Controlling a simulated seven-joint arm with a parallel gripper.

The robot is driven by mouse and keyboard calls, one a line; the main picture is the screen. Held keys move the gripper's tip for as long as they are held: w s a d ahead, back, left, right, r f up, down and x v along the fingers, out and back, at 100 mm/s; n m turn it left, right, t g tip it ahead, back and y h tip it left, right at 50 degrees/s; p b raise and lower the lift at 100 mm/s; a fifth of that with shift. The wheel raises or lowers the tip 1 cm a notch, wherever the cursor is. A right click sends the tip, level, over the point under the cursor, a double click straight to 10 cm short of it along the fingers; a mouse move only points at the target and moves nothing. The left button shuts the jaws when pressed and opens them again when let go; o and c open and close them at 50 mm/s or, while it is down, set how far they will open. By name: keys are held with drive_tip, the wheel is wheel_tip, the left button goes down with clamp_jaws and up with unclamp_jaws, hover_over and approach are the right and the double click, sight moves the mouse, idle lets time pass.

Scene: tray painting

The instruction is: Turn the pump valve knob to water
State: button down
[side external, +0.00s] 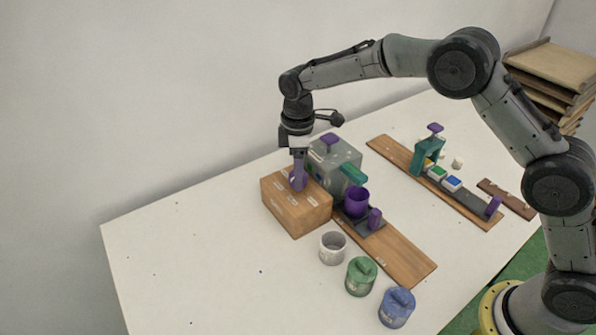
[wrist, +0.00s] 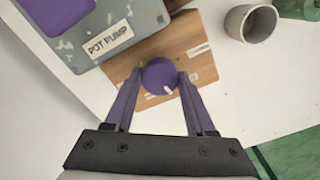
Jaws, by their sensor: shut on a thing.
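The purple round valve knob (wrist: 160,76) sits on top of a wooden box (side external: 300,214). A white pointer mark on the knob points toward the bottom and slightly right in the wrist view. My gripper (wrist: 160,74) points down with one purple finger on either side of the knob, shut on it. In the side view my gripper (side external: 298,182) stands over the box and mostly hides the knob. White labels (wrist: 198,50) lie on the box around the knob. Their lettering is too small to read, so I cannot tell which is water.
The grey pot pump (wrist: 100,30) stands right beside the box. A purple pot (side external: 357,204) is in front of it. A grey cup (side external: 333,248), green canister (side external: 361,277) and blue canister (side external: 396,307) stand near the table's front. The table's left side is clear.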

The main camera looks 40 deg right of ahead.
drive_tip(key=m, duration=0.5)
drive_tip(key=shift+r+m, duration=0.1)
drive_tip(key=shift+m, duration=0.2)
drive_tip(key=m, duration=0.4)
drive_tip(key=shift+m, duration=0.3)
drive_tip(key=m, duration=0.5)
drive_tip(key=shift+m, duration=2.7)
drive_tip(key=shift+c, duration=1.2)
unclamp_jaws()
